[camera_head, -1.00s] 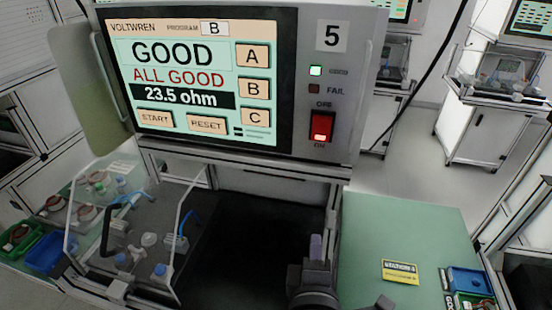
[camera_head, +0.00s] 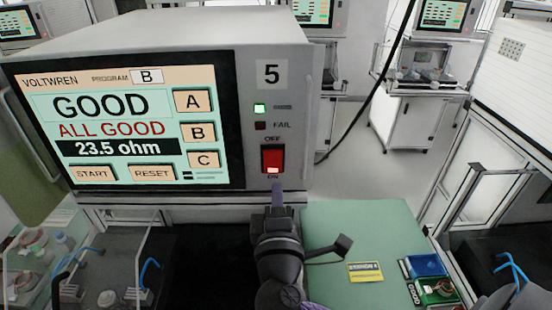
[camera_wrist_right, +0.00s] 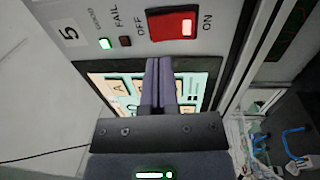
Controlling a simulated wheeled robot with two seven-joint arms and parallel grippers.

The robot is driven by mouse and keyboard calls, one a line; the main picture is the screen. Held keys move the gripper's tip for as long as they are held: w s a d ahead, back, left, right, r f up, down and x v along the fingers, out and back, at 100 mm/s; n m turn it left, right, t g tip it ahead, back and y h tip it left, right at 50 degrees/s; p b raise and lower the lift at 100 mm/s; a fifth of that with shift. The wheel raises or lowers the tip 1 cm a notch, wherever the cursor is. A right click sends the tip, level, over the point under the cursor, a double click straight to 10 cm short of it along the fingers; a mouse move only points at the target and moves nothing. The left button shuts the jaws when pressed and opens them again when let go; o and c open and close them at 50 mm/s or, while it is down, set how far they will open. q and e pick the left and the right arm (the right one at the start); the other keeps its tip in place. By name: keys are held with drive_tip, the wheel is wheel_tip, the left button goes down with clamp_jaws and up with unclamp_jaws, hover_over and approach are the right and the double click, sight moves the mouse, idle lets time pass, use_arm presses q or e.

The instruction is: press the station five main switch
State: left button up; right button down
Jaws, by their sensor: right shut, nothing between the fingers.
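The station five main switch (camera_head: 273,159) is a red rocker on the grey tester panel, between the labels OFF above and ON below. Its lower part is lit. It also shows in the right wrist view (camera_wrist_right: 172,24), just beyond my fingertips. My right gripper (camera_head: 277,190) is shut and empty, its purple-grey fingers pointing up just below the switch, near the ON label. In the right wrist view the closed fingers (camera_wrist_right: 158,64) stand close to the switch; I cannot tell whether they touch the panel. My left gripper is not in view.
The tester screen (camera_head: 130,122) reads GOOD, ALL GOOD, 23.5 ohm, and the green lamp (camera_head: 260,108) is lit. A clear-sided fixture stands at lower left.

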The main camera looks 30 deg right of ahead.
sight(275, 158)
drive_tip(key=p+x, duration=0.1)
drive_tip(key=x, duration=0.5)
drive_tip(key=shift+r+p, duration=0.1)
drive_tip(key=shift+p, duration=0.2)
drive_tip(key=shift+w+d, duration=0.15)
drive_tip(key=shift+w, duration=0.2)
